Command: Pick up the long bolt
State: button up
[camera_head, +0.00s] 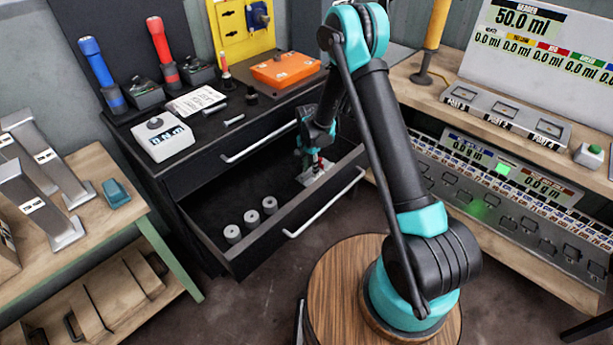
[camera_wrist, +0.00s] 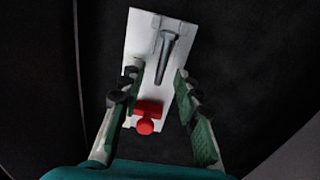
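A grey bolt (camera_wrist: 165,52) with a wide head lies on a white plate (camera_wrist: 143,28) inside the open drawer. A red knob-like piece (camera_wrist: 147,115) is on the same plate, closer to my wrist. My gripper (camera_wrist: 158,82) is open, with its green-padded fingers on either side of the bolt's lower shank and the red piece, apart from both. In the head view my gripper (camera_head: 318,158) reaches down into the drawer over the white plate (camera_head: 312,177); the bolt there is too small to make out. Another small grey bolt (camera_head: 234,120) lies on the cabinet top.
The open drawer (camera_head: 250,245) has raised walls around my gripper. Several grey cylinders (camera_head: 251,219) stand in its front left. A white digital box (camera_head: 163,136) and an orange case (camera_head: 283,68) sit on the cabinet top. The drawer's middle is clear.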

jog(key=shift+f, duration=0.1)
dwell(0.3)
grip_shut()
dwell(0.4)
